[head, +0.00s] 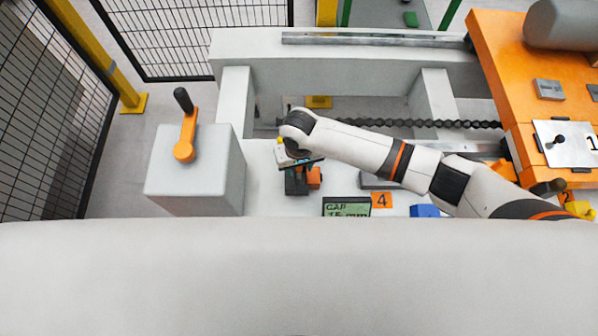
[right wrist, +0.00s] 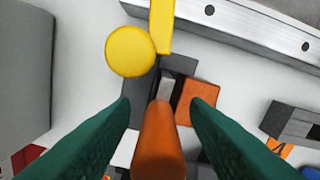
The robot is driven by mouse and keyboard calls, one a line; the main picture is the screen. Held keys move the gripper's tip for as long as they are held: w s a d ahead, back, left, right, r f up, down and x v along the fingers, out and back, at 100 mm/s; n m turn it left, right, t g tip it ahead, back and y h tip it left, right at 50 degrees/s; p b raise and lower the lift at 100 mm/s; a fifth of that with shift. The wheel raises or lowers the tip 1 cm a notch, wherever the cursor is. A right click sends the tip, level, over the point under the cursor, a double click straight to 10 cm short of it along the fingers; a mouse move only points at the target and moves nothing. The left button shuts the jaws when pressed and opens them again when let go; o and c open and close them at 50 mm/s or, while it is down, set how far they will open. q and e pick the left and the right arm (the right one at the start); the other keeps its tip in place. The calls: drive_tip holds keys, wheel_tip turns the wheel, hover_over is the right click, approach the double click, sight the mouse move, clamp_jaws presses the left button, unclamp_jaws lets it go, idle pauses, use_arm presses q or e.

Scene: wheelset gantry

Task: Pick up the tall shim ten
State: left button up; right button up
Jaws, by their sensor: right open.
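My right gripper (head: 298,164) is over a dark grey block (head: 296,184) with an orange block (head: 314,177) at its right side. In the right wrist view its two green fingers (right wrist: 160,104) are open. A rounded orange-brown piece (right wrist: 160,145) stands between them, close to the camera, with a visible gap to each finger. The orange block (right wrist: 197,100) lies just beyond the right fingertip. I cannot read a label naming the tall shim ten, so I cannot tell which piece it is. My left gripper is out of view.
A yellow disc (right wrist: 130,51) and yellow bar (right wrist: 162,25) are just beyond the fingertips. A display (head: 347,207) reading GAP 15 mm, a tag marked 4 (head: 382,200) and a blue block (head: 424,211) are to the right. A grey box (head: 195,165) with an orange lever (head: 187,135) stands left.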

clamp_jaws()
idle(0.3)
